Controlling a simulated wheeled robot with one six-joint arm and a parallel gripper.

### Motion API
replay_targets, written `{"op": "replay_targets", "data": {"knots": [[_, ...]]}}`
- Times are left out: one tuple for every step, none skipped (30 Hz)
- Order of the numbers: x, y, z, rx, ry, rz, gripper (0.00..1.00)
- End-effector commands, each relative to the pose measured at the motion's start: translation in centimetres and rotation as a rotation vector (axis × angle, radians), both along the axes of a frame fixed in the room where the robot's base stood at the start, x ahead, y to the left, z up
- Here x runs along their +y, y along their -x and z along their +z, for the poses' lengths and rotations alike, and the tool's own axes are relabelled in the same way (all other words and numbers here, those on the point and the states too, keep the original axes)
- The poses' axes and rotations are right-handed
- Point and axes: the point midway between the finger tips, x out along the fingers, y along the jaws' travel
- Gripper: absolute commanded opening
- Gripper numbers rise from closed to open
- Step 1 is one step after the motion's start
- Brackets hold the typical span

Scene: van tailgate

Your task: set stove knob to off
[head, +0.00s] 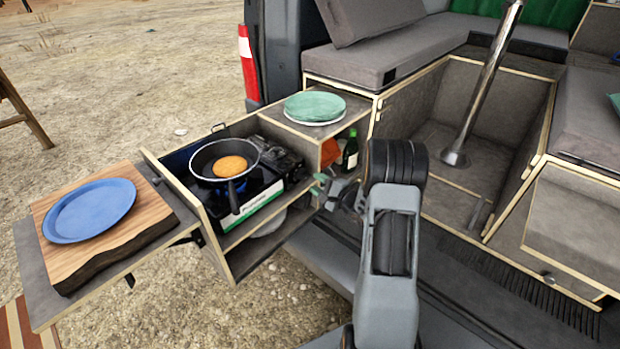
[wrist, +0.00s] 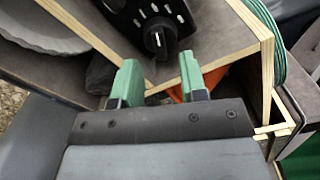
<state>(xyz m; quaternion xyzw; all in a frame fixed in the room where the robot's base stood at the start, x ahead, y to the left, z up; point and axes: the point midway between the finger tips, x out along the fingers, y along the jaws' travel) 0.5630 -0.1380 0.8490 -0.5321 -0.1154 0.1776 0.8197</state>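The camping stove (head: 263,204) sits in the pull-out kitchen box, with a black pan on its burner. In the wrist view its black control panel (wrist: 178,14) shows a round black knob (wrist: 155,38) with a white pointer line, roughly upright in the picture. White marks surround the knob, too small to read. In the head view I cannot make out the knob. My gripper (wrist: 160,78) is open and empty, its two green-tipped fingers apart and short of the knob. In the head view my gripper (head: 326,188) is at the right side of the box.
The frying pan (head: 224,163) holds a round pancake (head: 230,166). A green plate (head: 315,106) lies on the box top above a shelf with a green bottle (head: 350,151). The box's wooden edge (wrist: 228,57) is close to my right finger. A blue plate (head: 90,210) lies at left.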

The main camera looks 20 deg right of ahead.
Motion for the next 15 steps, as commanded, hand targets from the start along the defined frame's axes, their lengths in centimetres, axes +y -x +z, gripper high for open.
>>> {"op": "replay_targets", "data": {"knots": [[0.4, -0.7, 0.1, 0.001, 0.000, 0.004, 0.39], [0.6, -1.1, 0.1, -0.001, 0.001, 0.003, 0.39], [0.8, -1.5, 0.1, 0.000, 0.000, 0.003, 0.39], [0.9, -1.8, 0.0, 0.000, 0.000, 0.003, 0.39], [1.0, -2.1, 0.0, 0.000, 0.001, 0.002, 0.39], [1.2, -2.4, 0.0, 0.001, 0.001, 0.003, 0.39], [1.3, -2.6, 0.0, 0.001, 0.001, 0.003, 0.39], [1.4, -2.8, 0.0, 0.001, 0.001, 0.003, 0.39], [1.5, -3.0, 0.0, 0.000, 0.001, 0.002, 0.39], [1.5, -3.1, 0.0, 0.000, 0.001, 0.002, 0.39], [1.5, -3.2, 0.0, -0.001, 0.000, 0.002, 0.39], [1.6, -3.3, 0.0, 0.000, 0.000, 0.001, 0.39], [1.6, -3.4, 0.0, 0.000, 0.000, 0.001, 0.39], [1.6, -3.4, 0.0, 0.000, 0.000, 0.001, 0.39], [1.6, -3.4, 0.0, 0.000, 0.000, 0.001, 0.39]]}}
